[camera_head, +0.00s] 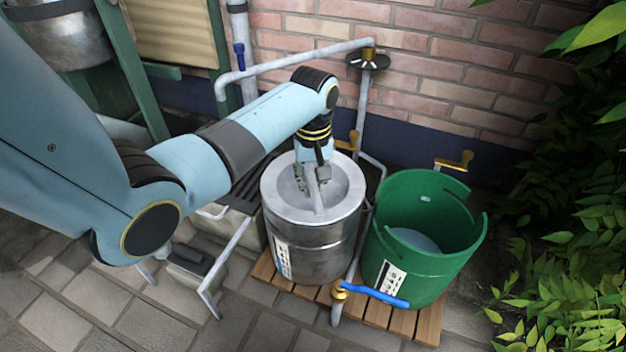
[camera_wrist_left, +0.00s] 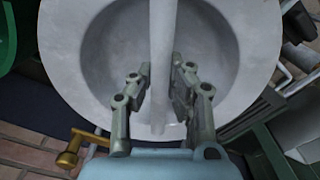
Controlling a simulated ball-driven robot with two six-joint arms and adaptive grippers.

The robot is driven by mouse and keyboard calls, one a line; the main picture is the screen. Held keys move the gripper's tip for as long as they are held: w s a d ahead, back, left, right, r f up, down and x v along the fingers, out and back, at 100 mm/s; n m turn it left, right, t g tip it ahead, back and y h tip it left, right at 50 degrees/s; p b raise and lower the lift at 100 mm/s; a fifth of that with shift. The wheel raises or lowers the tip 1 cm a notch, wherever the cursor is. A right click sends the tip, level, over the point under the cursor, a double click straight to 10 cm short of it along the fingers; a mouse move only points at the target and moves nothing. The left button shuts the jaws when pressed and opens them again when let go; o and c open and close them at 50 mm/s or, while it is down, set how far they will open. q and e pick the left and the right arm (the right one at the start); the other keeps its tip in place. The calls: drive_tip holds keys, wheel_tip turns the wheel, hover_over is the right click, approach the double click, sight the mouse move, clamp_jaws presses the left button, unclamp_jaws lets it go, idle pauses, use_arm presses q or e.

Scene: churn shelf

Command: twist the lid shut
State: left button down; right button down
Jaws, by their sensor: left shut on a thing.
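A metal churn (camera_head: 300,245) with a label stands on a wooden slatted pallet. Its grey round lid (camera_head: 345,200) sits on top, with a sunken middle and a raised bar (camera_head: 316,192) across it. My left gripper (camera_head: 311,185) reaches down into the hollow of the lid. In the left wrist view, the fingers of my left gripper (camera_wrist_left: 158,85) stand on both sides of the bar (camera_wrist_left: 163,40) and are shut on it. The lid (camera_wrist_left: 70,60) fills the upper part of that view. My right gripper is not in view.
A green bucket (camera_head: 465,255) stands close to the churn's right on the wooden pallet (camera_head: 430,322). A blue-handled tap (camera_head: 375,294) is in front of them. Pipes and a brick wall (camera_head: 450,65) are behind. Leaves (camera_head: 560,260) crowd the right side.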

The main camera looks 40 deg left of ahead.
use_arm(q)
drive_tip(key=shift+r+n+p, duration=0.1)
drive_tip(key=shift+n+p, duration=1.2)
drive_tip(key=shift+p, duration=0.05)
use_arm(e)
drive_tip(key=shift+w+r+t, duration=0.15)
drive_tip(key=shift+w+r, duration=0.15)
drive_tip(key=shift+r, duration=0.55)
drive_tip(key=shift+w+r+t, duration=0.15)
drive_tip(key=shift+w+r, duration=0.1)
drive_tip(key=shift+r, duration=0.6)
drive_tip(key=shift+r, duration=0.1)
use_arm(q)
drive_tip(key=shift+r+n+p, duration=0.1)
drive_tip(key=shift+n+p, duration=0.95)
drive_tip(key=shift+n, duration=0.35)
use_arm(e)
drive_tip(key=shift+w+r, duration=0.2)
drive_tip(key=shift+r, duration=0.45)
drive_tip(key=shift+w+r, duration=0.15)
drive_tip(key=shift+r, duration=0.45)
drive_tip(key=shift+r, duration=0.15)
use_arm(q)
drive_tip(key=shift+n+p, duration=0.3)
drive_tip(key=shift+n, duration=0.2)
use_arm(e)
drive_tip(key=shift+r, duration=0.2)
use_arm(q)
drive_tip(key=c, duration=1.3)
unclamp_jaws()
